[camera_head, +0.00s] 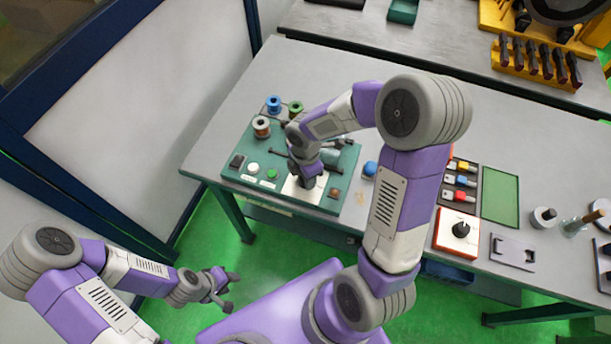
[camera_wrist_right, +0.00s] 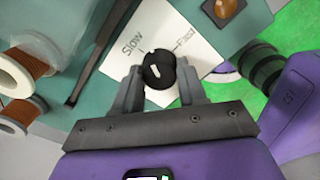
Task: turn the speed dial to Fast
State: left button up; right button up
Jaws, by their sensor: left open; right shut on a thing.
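The speed dial (camera_wrist_right: 159,72) is a black round knob with a short white mark, on a white plate (camera_wrist_right: 120,62) printed Slow on the left and Fast on the right. The mark sits on the knob's left part and slants toward the Slow side. My right gripper (camera_wrist_right: 161,84) is shut on the knob, one finger on each side. In the head view the white plate (camera_head: 292,188) shows under my right gripper (camera_head: 308,182), and the knob is hidden. My left gripper (camera_head: 226,289) is open and empty, off the table, above the floor.
The plate is on a green board (camera_head: 234,168) with spools (camera_head: 261,127), a green button (camera_head: 253,168) and an amber button (camera_head: 335,192). A blue object (camera_head: 370,168) lies right of the board. An orange-sided box with a black knob (camera_head: 460,229) stands further right.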

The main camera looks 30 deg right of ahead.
jog(key=m+b, duration=0.1)
jog(key=m, duration=0.5)
jog(key=shift+b, duration=0.35)
jog(key=m+b, duration=0.1)
jog(key=m, duration=0.5)
jog(key=shift+m, duration=0.3)
jog(key=o, duration=1.1)
jog(key=shift+c, duration=0.2)
notch_tip(320, 180, up, 8)
jog(key=shift+f+p, duration=0.2)
jog(key=shift+p, duration=0.6)
